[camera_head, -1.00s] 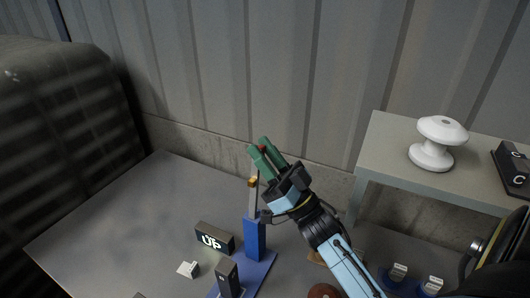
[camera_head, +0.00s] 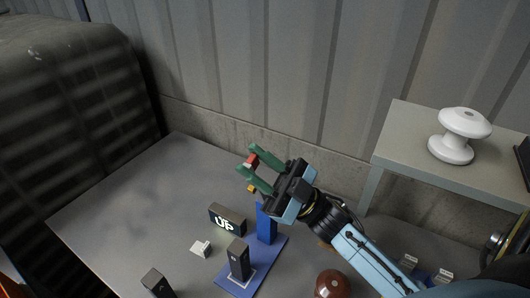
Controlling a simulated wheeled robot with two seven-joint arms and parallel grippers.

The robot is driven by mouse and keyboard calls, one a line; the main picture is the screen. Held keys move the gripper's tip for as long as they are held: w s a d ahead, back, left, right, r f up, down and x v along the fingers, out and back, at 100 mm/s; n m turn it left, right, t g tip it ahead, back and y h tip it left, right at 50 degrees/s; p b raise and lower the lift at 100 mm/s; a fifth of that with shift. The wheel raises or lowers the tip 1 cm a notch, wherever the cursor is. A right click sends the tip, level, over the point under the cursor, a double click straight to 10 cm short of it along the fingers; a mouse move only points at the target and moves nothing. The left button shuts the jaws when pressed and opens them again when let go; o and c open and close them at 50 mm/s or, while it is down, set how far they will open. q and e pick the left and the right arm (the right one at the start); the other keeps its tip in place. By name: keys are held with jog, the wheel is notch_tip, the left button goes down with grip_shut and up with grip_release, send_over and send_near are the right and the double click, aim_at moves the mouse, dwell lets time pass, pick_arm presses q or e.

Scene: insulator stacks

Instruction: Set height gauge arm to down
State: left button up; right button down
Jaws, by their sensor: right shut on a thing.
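The height gauge has a blue post (camera_head: 267,225) on a blue base (camera_head: 231,288), with a small yellow piece (camera_head: 251,189) near its top. My right gripper (camera_head: 247,159) is above the post, its green fingers shut on a small red piece (camera_head: 252,161). The gripper hides most of the gauge's upper part, so I cannot tell how the red piece joins the gauge. A dark block marked UP (camera_head: 226,222) stands left of the post. My left gripper is not in view.
A dark block (camera_head: 239,258) stands on the blue base, and another (camera_head: 156,283) at the front. A small white piece (camera_head: 201,249) and a brown round object (camera_head: 331,285) lie nearby. A white insulator (camera_head: 460,135) stands on the raised shelf (camera_head: 402,128). The table's left side is clear.

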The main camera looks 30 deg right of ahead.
jog(key=shift+s+a+f+n+g+y, duration=0.15)
jog(key=shift+s+a+n+g+y, duration=0.1)
jog(key=shift+a+n+g+y, duration=0.4)
jog(key=shift+d+h, duration=0.15)
jog(key=shift+h, duration=0.1)
jog(key=c, duration=1.3)
grip_release()
jog(key=shift+d+f, duration=0.1)
jog(key=b+v, duration=0.2)
jog(key=v, duration=1.1)
jog(key=shift+s+b, duration=0.1)
jog(key=shift+b, duration=0.2)
